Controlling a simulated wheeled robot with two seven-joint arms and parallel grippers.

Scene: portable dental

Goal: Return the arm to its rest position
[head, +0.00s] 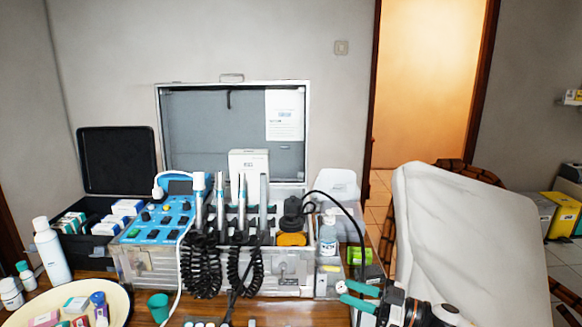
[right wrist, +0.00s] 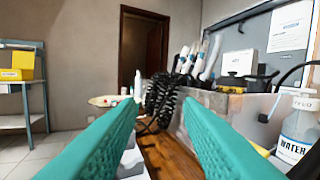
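My right gripper (head: 345,294) is at the lower right of the head view, its teal fingers pointing left over the right end of the wooden table. In the right wrist view the two fingers (right wrist: 160,108) stand wide apart with nothing between them. The gripper is beside the portable dental unit (head: 140,262), in front of its right end and apart from the handpieces (head: 241,205). The water bottle (head: 327,236) stands just behind the gripper; it also shows at the right of the right wrist view (right wrist: 297,130). My left gripper is not in view.
A cream round tray (head: 118,312) with small boxes and bottles is at the lower left. A green cup (head: 158,306) stands by it. Black coiled hoses (head: 203,268) hang down the unit's front. A white-covered chair (head: 455,240) stands at the right. Clear wood shows in the right wrist view.

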